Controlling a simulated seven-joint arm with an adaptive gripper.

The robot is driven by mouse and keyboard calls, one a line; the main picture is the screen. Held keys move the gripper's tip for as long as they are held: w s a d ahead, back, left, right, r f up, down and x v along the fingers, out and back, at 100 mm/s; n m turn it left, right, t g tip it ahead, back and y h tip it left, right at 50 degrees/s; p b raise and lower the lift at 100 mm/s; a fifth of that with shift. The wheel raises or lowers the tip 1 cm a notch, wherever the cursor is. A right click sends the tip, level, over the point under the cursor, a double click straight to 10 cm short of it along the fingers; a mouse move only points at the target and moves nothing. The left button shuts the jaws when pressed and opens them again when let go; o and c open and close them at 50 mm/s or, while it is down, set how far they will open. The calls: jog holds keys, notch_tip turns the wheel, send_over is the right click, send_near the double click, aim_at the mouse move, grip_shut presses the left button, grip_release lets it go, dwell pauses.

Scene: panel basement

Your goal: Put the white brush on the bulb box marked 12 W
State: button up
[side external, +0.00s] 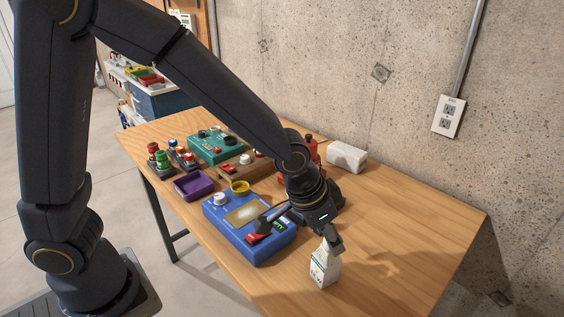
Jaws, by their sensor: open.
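A small white carton (323,270), which looks like a bulb box, stands upright near the table's front edge. Its printing is too small to read, so I cannot confirm 12 W. My gripper (298,236) is open, its fingers spread between the blue control box and the carton. One fingertip overlaps the carton's top in the picture; I cannot tell whether they touch. I cannot clearly make out a white brush. A white block-like object (347,157) lies at the back by the wall, but I cannot tell what it is.
A blue control box (225,226) lies left of my gripper. Behind are a purple tray (193,185), a yellow dish (240,187), a teal panel (214,147) and a wooden switch panel (238,169). A red object (311,145) is partly hidden by my arm. The table's right side is clear.

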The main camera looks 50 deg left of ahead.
jog(key=a+v, duration=0.1)
jog(key=v, duration=1)
jog(key=s+a+r+n, duration=0.2)
jog(key=s+a, duration=0.4)
jog(key=a, duration=0.2)
jog(key=s+a+r+n+t+y, duration=0.1)
jog(key=s+a+r+n, duration=0.1)
jog(key=s+a, duration=0.5)
jog(key=shift+a+n+t+y, duration=0.3)
jog(key=shift+a, duration=0.35)
jog(key=shift+s, duration=0.15)
